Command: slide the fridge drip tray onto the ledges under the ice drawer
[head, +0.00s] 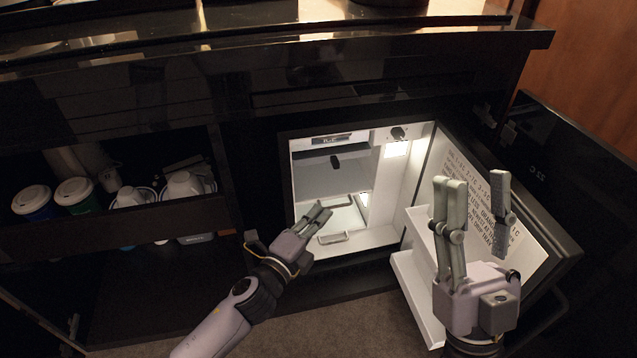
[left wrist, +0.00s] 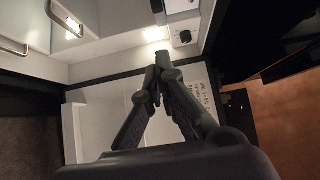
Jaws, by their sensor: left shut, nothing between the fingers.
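The small fridge stands open in the head view, its white inner wall (head: 413,190) lit by a lamp. A dark strip marked ICE (head: 333,139) is at its top, above a grey panel (head: 335,178) with a dark notch. Low at the front is a pale tray-like piece with a grey handle (head: 333,238); I cannot tell surely whether it is the drip tray. Handles (left wrist: 66,24) also show in the left wrist view. My left gripper (head: 318,213) is shut and empty at the fridge mouth, just above that handle in the picture. My right gripper (head: 477,190) is open and empty before the door.
The fridge door (head: 480,205) is swung open to the right, with printed text and a white bin (head: 418,285). A control dial (left wrist: 185,38) is on the inner wall. An open shelf at left holds lidded cups (head: 75,190) and white cups (head: 184,184). The counter overhangs above.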

